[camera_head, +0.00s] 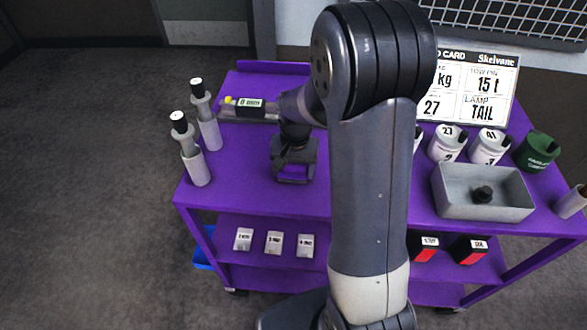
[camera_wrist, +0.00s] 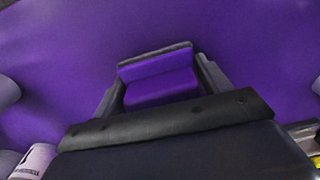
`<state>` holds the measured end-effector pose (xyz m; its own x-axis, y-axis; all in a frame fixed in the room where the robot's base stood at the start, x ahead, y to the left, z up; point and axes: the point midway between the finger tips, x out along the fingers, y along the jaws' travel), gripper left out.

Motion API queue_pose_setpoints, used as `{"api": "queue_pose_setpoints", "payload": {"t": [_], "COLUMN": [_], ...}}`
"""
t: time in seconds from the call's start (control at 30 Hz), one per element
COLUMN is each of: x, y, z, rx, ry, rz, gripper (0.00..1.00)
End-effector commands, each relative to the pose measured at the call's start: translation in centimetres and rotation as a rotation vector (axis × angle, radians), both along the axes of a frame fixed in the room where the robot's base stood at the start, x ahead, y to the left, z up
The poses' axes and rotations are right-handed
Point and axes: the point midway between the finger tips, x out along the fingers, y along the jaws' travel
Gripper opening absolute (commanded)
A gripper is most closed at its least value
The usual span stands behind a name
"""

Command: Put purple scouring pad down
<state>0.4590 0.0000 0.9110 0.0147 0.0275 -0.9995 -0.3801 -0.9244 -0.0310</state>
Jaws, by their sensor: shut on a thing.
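The purple scouring pad (camera_wrist: 160,82) shows in the wrist view as a purple block with a dark grey far edge, between my two fingers. My gripper (camera_wrist: 158,88) is shut on it. In the head view my gripper (camera_head: 293,178) points down over the left middle of the purple cart's top shelf (camera_head: 240,185). The pad is hard to pick out there against the purple shelf. I cannot tell whether the pad touches the shelf.
Two grey bottles (camera_head: 190,150) stand at the shelf's left edge. A labelled grey holder (camera_head: 250,108) lies behind my gripper. White pots (camera_head: 447,145), a green pot (camera_head: 537,151) and a grey tray (camera_head: 455,208) are at right. The shelf around my gripper is clear.

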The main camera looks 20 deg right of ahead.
Motion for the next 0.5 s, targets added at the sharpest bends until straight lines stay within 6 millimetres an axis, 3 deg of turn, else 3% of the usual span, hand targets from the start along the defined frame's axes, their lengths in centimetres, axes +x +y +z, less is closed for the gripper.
{"api": "queue_pose_setpoints", "payload": {"t": [0.1,0.13,0.37,0.5], "x": [-0.24,-0.27,-0.44,-0.47], "y": [0.02,0.02,-0.02,-0.09], "z": [-0.59,-0.63,-0.88,-0.93], "rx": [0.001,0.002,0.001,-0.001], "ry": [0.008,0.009,0.015,0.017], "rz": [-0.001,-0.001,-0.001,-0.001], "gripper": [0.47,0.75,0.93,0.94]}}
